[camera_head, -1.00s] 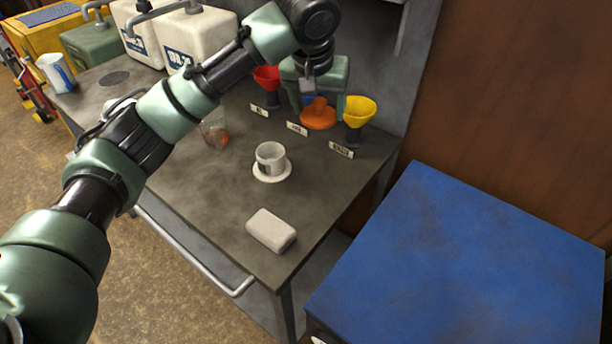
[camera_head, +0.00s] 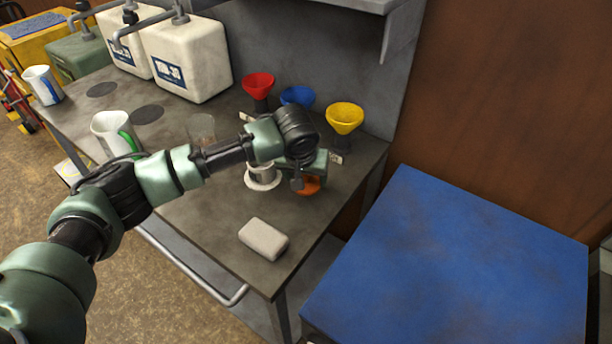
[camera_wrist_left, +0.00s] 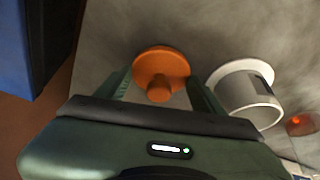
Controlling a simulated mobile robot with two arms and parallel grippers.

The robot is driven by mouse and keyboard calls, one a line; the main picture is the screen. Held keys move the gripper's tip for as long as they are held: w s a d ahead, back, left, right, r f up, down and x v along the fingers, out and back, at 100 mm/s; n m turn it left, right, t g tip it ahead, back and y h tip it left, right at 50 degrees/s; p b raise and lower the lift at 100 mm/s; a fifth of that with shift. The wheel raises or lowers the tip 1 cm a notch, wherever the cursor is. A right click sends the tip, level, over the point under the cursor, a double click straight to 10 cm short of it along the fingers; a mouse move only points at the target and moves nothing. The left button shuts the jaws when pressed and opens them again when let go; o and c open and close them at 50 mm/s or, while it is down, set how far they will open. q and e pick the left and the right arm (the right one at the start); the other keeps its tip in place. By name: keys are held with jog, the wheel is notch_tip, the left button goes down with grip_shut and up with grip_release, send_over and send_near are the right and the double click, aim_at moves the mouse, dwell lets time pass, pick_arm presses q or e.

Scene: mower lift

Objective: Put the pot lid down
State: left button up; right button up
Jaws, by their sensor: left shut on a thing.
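The orange pot lid (camera_head: 308,186), a round disc with a knob, is in my left gripper (camera_head: 304,176). In the left wrist view the lid (camera_wrist_left: 162,62) sits between the two fingers (camera_wrist_left: 162,92), disc turned away from the gripper. The gripper is shut on it, low over the right part of the workbench; whether the lid touches the bench I cannot tell. The white pot (camera_head: 262,174) stands on a white round base just left of the lid; it also shows in the wrist view (camera_wrist_left: 247,101). My right gripper is not in view.
A whitish block (camera_head: 264,239) lies near the front of the workbench (camera_head: 205,215). Red (camera_head: 258,86), blue (camera_head: 297,96) and yellow (camera_head: 345,118) funnels stand at the back. A clear jar (camera_head: 201,130) is left of the pot. A blue-topped cabinet (camera_head: 450,265) stands right.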

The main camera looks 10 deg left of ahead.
pick_arm(q)
jog(key=shift+f, duration=0.1)
jog(key=o, duration=1.3)
jog(key=shift+f, duration=0.1)
jog(key=shift+o, duration=0.2)
jog(key=v, duration=1.2)
